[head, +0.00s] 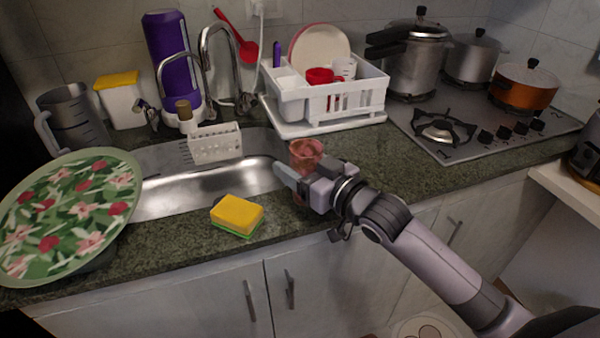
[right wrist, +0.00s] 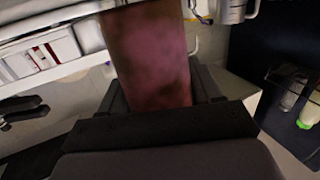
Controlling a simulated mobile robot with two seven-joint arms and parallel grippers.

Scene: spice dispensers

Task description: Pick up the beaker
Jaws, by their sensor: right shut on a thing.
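The beaker (head: 306,153) is a reddish, see-through cup at the right end of the sink, upright in the head view. My right gripper (head: 290,177) is shut on it, and the gripper body hides much of its lower part. In the right wrist view the beaker (right wrist: 150,50) stands large and pink between the fingers (right wrist: 155,100). I cannot tell whether its base touches the counter. My left gripper is not in view.
A yellow and green sponge (head: 237,215) lies on the counter in front of the sink (head: 165,197). A white dish rack (head: 330,98) stands behind the beaker. A floral tray (head: 70,210) is at the left, and a stove (head: 465,130) with pots at the right.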

